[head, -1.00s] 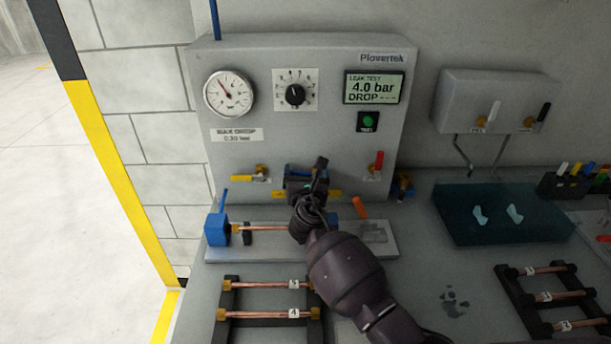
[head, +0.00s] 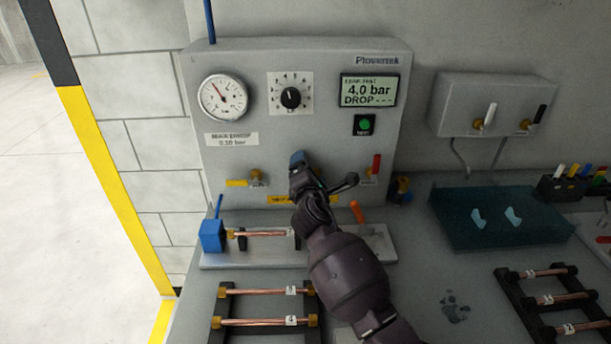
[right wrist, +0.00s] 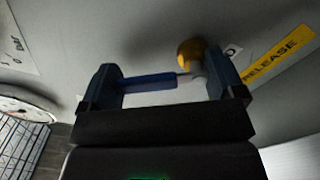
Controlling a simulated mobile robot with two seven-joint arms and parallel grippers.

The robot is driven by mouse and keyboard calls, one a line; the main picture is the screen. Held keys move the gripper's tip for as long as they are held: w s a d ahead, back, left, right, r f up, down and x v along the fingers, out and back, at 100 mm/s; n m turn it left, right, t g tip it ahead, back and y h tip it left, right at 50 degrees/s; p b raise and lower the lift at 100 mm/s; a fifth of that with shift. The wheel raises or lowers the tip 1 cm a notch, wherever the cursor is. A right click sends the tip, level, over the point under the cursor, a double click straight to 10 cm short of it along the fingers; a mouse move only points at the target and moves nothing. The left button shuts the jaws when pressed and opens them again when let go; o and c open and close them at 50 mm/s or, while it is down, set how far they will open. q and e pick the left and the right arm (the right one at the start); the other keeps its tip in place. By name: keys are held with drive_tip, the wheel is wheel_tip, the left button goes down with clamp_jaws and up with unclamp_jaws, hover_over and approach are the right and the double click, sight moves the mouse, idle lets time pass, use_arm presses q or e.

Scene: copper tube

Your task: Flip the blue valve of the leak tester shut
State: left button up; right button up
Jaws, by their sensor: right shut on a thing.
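The leak tester (head: 330,80) is a grey panel with a gauge, a dial and a screen reading 4.0 bar. In the right wrist view, the blue valve handle (right wrist: 150,82) lies nearly level and points left from its brass body (right wrist: 190,55), beside a yellow RELEASE label (right wrist: 278,60). My right gripper (head: 312,172) is at the lower middle of the panel and hides most of this valve in the head view. In the right wrist view my right gripper (right wrist: 165,78) has its two fingers at either side of the blue handle, shut on it. My left gripper is not in view.
A brass valve (head: 257,178) and a red-handled valve (head: 375,166) flank my gripper. Below, a copper tube (head: 265,233) sits in a fixture with a blue clamp (head: 212,235) and an orange lever (head: 358,212). Racked tubes (head: 262,322) lie in front. A teal tray (head: 465,233) is right.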

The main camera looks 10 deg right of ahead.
drive_tip(key=m, duration=0.1)
drive_tip(key=d+m, duration=0.1)
drive_tip(key=m, duration=0.1)
drive_tip(key=shift+s+r+m+b, duration=0.1)
drive_tip(key=shift+m+b, duration=0.2)
drive_tip(key=shift+b, duration=0.05)
drive_tip(key=shift+d+m, duration=0.15)
drive_tip(key=shift+m, duration=0.45)
drive_tip(key=o, duration=1)
drive_tip(key=shift+o, duration=0.2)
drive_tip(key=shift+r, duration=0.1)
